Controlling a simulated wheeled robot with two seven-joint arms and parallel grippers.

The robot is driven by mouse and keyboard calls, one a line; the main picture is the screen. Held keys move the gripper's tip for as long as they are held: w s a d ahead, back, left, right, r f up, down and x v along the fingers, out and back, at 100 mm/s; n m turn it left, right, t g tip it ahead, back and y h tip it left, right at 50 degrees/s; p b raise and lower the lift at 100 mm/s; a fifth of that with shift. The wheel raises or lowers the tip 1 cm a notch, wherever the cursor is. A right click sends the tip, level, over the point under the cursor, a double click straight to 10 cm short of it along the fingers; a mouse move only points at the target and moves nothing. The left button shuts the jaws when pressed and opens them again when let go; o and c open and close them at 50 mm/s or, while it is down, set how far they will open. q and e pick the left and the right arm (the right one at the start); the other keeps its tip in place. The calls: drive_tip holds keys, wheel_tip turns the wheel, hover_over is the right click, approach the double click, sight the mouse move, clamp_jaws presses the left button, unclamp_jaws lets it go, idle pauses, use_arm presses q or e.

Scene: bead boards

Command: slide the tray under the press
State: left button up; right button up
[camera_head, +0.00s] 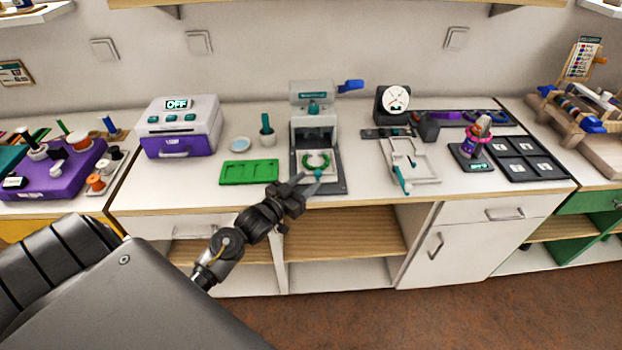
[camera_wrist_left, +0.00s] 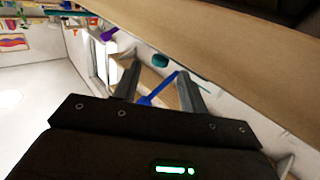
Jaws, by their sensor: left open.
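The press (camera_head: 312,97) stands upright at the middle back of the counter, grey-white with a teal label and a blue lever at its upper right. A small pale tray (camera_head: 306,156) with a green ring-shaped piece (camera_head: 327,158) on it lies on the dark base in front of the press opening. My left gripper (camera_head: 309,177) is open at the front edge of this tray, close to a teal knob there. I cannot tell whether it touches. In the left wrist view the open fingers (camera_wrist_left: 160,88) show with a blue bar between or beyond them. My right gripper is not in view.
A green tray (camera_head: 249,180) and a purple-and-white machine reading OFF (camera_head: 181,143) stand to the left. A white frame with a teal handle (camera_head: 417,167), a dial (camera_head: 396,99) and a black compartment tray (camera_head: 519,169) stand to the right. Open shelves (camera_head: 345,230) lie below the counter.

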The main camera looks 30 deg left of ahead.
sight(316, 173)
use_arm(q)
drive_tip(key=s+a, duration=0.1)
drive_tip(key=s, duration=0.6)
drive_tip(key=shift+s+b, duration=0.4)
drive_tip(key=shift+r, duration=0.1)
wheel_tip(316, 173, up, 7)
drive_tip(key=w+d+m+g+h+p, duration=0.2)
drive_tip(key=w+m+h+p, duration=0.1)
drive_tip(key=m, duration=0.1)
drive_tip(key=w+f+n+g+y, duration=0.1)
drive_tip(key=w+f, duration=0.1)
drive_tip(key=w+f+n+y, duration=0.1)
drive_tip(key=w+f, duration=0.1)
drive_tip(key=w, duration=0.1)
drive_tip(key=w+f+n+g+y, duration=0.1)
drive_tip(key=w+f+n, duration=0.1)
drive_tip(key=w, duration=0.1)
drive_tip(key=shift+w+a+f+g+y+p, duration=0.1)
drive_tip(key=shift+w+a+g+y+p, duration=0.1)
drive_tip(key=shift+g+y+p, duration=0.15)
drive_tip(key=shift+c, duration=0.2)
clamp_jaws()
